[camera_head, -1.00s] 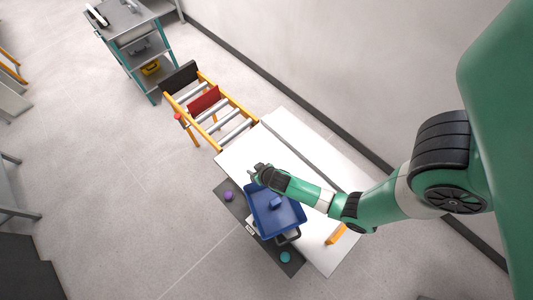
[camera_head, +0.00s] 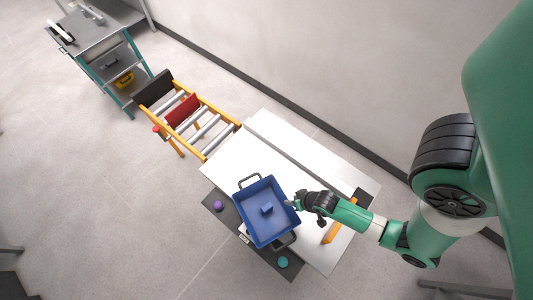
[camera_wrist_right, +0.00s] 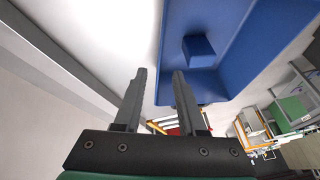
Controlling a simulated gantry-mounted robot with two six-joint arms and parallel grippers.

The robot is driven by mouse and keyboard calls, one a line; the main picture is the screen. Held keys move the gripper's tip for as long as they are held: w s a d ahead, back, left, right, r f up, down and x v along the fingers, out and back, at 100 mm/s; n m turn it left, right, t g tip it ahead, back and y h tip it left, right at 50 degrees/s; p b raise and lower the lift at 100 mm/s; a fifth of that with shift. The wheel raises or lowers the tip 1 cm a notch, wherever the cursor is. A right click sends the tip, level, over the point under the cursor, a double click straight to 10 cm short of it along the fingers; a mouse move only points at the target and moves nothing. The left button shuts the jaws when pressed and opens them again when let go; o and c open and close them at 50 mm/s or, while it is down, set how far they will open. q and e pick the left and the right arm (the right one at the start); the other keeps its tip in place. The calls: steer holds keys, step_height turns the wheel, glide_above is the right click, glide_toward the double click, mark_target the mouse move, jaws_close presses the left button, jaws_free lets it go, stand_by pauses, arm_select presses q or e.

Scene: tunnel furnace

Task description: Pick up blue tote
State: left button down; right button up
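The blue tote (camera_head: 246,207) sits on the white table by its front edge, partly over the dark grey strip. It has a dark handle at each end, and a small blue block (camera_head: 267,209) lies inside. My right gripper (camera_head: 293,205) is at the tote's right-hand long side, close to the rim. In the right wrist view the two fingers (camera_wrist_right: 160,75) are apart with nothing held between them. The tote wall (camera_wrist_right: 166,60) shows just beyond them, and the block (camera_wrist_right: 198,50) is in view too. I cannot tell whether a finger touches the wall. My left gripper is not in view.
A roller conveyor (camera_head: 195,125) with orange rails and a red flap adjoins the white table (camera_head: 235,155). A purple knob (camera_head: 217,206) and a teal knob (camera_head: 283,262) are on the dark strip. An orange bar (camera_head: 332,232) is at the table's right. A shelved cart (camera_head: 100,50) stands behind.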

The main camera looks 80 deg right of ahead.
steer(key=b, duration=0.1)
glide_toward(279, 199)
steer(key=b+x, duration=0.2)
steer(key=x, duration=0.3)
steer(key=shift+s, duration=0.1)
jaws_close()
steer(key=shift+r, duration=0.1)
stand_by(1.2)
